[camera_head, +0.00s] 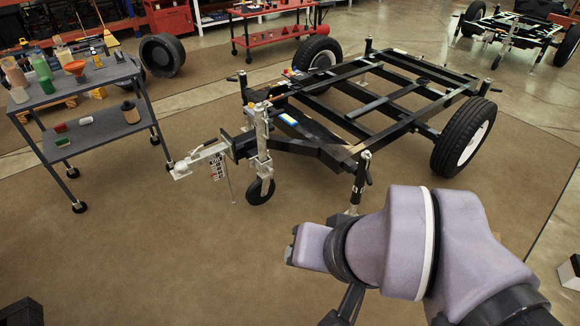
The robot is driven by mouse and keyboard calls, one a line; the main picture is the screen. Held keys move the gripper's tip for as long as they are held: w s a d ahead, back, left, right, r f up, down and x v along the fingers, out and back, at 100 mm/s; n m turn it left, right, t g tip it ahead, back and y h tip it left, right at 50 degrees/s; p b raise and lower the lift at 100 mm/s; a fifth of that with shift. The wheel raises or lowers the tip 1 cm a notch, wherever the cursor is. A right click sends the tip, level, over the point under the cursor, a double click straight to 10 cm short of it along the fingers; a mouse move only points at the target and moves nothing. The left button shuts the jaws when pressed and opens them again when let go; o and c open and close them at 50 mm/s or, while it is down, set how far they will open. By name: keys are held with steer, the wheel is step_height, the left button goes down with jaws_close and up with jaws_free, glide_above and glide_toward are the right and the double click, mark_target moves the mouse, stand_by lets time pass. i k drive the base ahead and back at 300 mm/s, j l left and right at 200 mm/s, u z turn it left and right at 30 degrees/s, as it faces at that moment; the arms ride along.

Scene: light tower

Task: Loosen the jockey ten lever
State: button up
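A black trailer chassis (365,100) stands on the brown floor mat ahead of me. At its front left is a silver upright jockey jack (262,140) with a small black jockey wheel (260,191) touching the floor. A silver coupling (198,160) points left from the drawbar. The jockey lever is too small to tell apart from the jack's other metal parts. My arm fills the lower right. Its end, my gripper (340,308), shows only in part near the bottom edge, well short of the jack. Its fingers cannot be made out.
A grey cart (50,100) with bottles and tools stands at the left. A silver-and-black corner leg (360,185) stands between my arm and the drawbar. A red workbench (275,34) and a loose tyre (162,56) are behind.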

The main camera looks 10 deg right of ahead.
mark_target(271, 170)
steer(key=i+j+z, duration=0.1)
steer(key=i, duration=0.35)
steer(key=i+j, duration=0.15)
steer(key=i, duration=0.3)
steer(key=i+j+z, duration=0.15)
steer(key=i, duration=0.3)
steer(key=i+j+z, duration=0.1)
steer(key=i, duration=0.35)
steer(key=i+j, duration=0.3)
steer(key=i+z, duration=0.05)
steer(key=i, duration=0.05)
